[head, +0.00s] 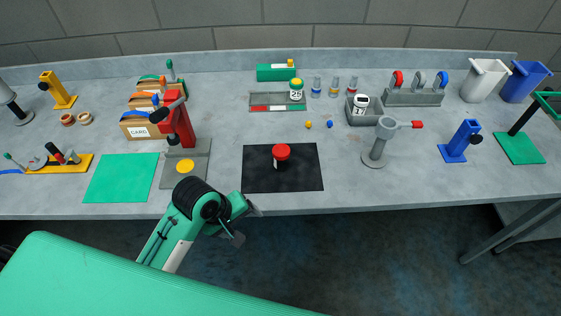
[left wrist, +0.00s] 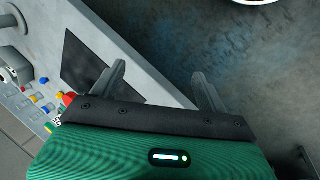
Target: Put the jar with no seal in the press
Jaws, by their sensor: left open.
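A jar with a red lid (head: 282,152) stands upright on the black mat (head: 256,180). I cannot tell from here which jar has a seal. The red press (head: 182,128) stands on a grey base plate left of the mat, with a yellow disc (head: 185,166) at the front of the plate. My left gripper (head: 246,222) is open and empty, just off the table's front edge, below and left of the red-lidded jar. Its spread fingers show in the left wrist view (left wrist: 162,78).
A green mat (head: 121,178) lies left of the press, with cardboard boxes (head: 143,127) behind it. A grey post with a red handle (head: 381,140) stands right of the black mat. Small bottles and a grey rack (head: 413,97) are behind. The front right tabletop is clear.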

